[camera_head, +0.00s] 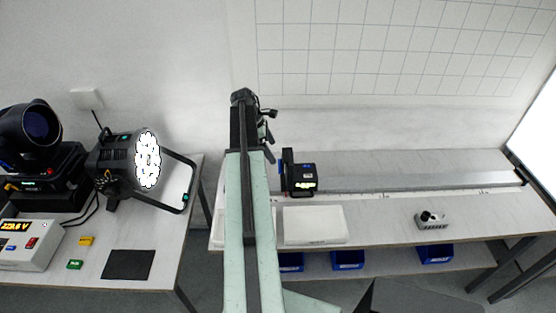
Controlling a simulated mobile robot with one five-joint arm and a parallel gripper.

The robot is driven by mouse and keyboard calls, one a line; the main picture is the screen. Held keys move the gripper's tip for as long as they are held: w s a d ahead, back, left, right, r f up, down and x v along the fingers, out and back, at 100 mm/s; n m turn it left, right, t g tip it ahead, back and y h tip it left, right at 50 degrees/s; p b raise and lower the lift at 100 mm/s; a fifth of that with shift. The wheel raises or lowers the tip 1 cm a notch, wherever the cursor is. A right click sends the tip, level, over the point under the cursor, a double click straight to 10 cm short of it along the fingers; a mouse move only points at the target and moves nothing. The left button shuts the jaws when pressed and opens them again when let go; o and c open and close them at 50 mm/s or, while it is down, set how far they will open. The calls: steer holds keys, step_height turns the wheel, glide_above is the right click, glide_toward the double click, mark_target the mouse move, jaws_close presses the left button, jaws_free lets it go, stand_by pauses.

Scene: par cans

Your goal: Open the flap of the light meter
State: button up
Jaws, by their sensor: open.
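A small black device with a lit yellow-green display (303,178), which looks like the light meter, stands on the right bench close to the long grey rail. A dark upright plate (288,168) rises at its left side; I cannot tell whether this is the flap or how far any flap is open. My arm reaches forward up the middle of the picture. My gripper (270,134) is at its far end, left of and beyond the black device in the picture, apart from it. It is open, and nothing shows between its fingers. My arm hides part of the bench.
A white slab (314,226) lies before the device. A small grey unit (432,220) stands farther right on the bench; blue bins (348,260) sit below. A lit par can (135,160) and a power box (28,244) occupy the left table. The bench between slab and grey unit is clear.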

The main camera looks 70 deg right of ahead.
mark_target(280, 165)
steer(key=b+x, duration=0.7)
steer(key=x, duration=0.1)
steer(key=shift+w, duration=0.15)
steer(key=shift+r, duration=0.1)
